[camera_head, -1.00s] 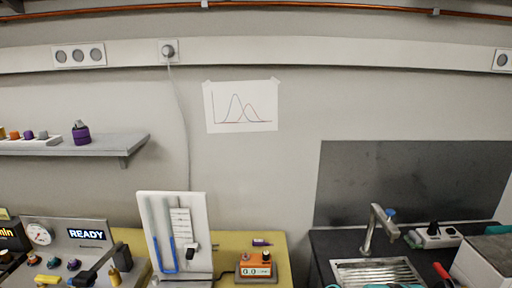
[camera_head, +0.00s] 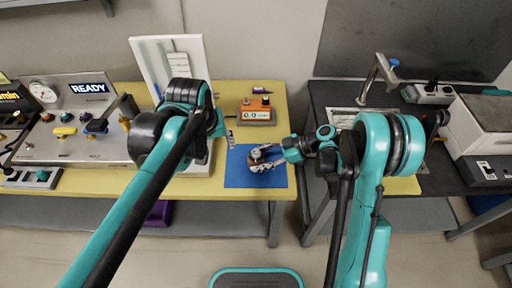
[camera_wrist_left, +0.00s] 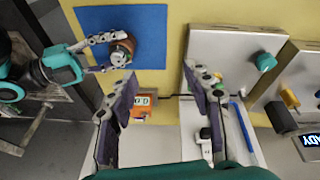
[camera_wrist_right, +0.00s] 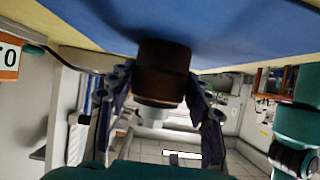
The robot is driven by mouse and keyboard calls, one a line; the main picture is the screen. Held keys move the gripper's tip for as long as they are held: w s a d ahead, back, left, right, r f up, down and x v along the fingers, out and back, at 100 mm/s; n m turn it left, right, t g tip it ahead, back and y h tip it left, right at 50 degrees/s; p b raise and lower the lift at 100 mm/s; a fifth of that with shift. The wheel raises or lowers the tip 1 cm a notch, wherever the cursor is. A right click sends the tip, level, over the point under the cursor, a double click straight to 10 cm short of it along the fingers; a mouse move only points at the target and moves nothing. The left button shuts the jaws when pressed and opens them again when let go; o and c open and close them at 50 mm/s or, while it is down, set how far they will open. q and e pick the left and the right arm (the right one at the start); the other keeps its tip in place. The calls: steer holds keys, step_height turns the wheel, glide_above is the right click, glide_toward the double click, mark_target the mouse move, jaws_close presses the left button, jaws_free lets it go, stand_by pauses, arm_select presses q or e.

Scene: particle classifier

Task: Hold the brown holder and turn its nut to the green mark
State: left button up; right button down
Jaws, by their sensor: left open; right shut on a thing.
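The brown holder (camera_wrist_right: 162,70) is a short dark brown cylinder on the blue mat. A pale metallic part (camera_wrist_right: 156,112) shows at its end in the right wrist view. My right gripper (camera_wrist_right: 160,82) is shut around the holder's sides. In the head view, the holder (camera_head: 258,154) is partly covered by my right gripper (camera_head: 268,158). The left wrist view shows the holder's round top (camera_wrist_left: 122,50), between the right fingers. I cannot make out a green mark.
The blue mat (camera_head: 238,178) lies on the yellow table (camera_head: 110,186). An orange readout box (camera_head: 257,114) stands behind it, and a white board (camera_head: 142,62) behind left. A grey READY panel (camera_head: 60,140) is further left. A dark sink bench (camera_head: 440,150) lies right, across a gap.

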mark_target(256, 151)
arm_select(q)
steer(key=w+d+n+g, duration=0.2)
steer(key=w+d+g, duration=0.2)
steer(key=w+d, duration=0.5)
steer(key=shift+y, duration=0.3)
steer(key=f, duration=0.4)
steer(key=d+f, duration=0.1)
steer(key=f, duration=0.3)
steer(key=s+f, duration=0.1)
steer(key=f, duration=0.3)
steer(key=shift+d+f, duration=0.25)
steer(key=shift+f, duration=0.1)
jaws_close()
